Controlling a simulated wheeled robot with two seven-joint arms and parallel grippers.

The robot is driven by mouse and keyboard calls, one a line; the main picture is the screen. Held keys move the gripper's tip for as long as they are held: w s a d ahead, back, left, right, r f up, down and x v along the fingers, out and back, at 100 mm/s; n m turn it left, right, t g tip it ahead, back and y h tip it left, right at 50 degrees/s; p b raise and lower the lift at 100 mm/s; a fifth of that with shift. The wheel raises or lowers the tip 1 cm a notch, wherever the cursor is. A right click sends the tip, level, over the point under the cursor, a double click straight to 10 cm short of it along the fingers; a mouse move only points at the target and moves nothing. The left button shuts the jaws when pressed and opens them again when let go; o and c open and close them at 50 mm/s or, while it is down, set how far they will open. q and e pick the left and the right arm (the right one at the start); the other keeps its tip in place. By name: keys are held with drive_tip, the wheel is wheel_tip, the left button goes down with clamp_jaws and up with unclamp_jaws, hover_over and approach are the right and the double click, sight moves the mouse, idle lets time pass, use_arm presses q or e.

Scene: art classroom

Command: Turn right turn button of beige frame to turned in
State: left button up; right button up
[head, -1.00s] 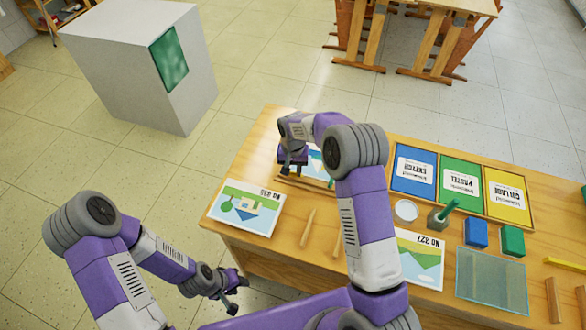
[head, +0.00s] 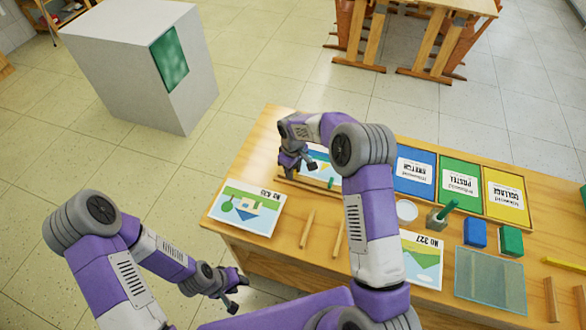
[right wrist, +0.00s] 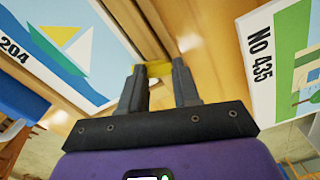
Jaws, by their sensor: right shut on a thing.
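The beige frame (head: 318,187) lies at the back left of the table, around a sailboat picture (head: 322,160). The picture, marked 204, also shows in the right wrist view (right wrist: 75,55). My right gripper (head: 298,168) is at the frame's left side. In the right wrist view its fingers (right wrist: 157,75) are shut on a small yellow turn button (right wrist: 155,68) by the frame's edge. The fingers hide part of the button, so I cannot tell its exact angle. My left gripper (head: 238,292) hangs open and empty left of the table's front.
The picture No 435 (head: 246,208) lies close by the frame. Wooden strips (head: 307,229), another picture (head: 424,262), a pot (head: 436,218), blue (head: 475,233) and green (head: 511,241) blocks and a tray with coloured folders (head: 460,186) occupy the table.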

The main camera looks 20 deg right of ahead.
drive_tip(key=shift+n, duration=2)
drive_tip(key=o, duration=1.1)
drive_tip(key=shift+c, duration=0.2)
drive_tip(key=shift+r+p, duration=0.7)
drive_tip(key=shift+r, duration=3.1)
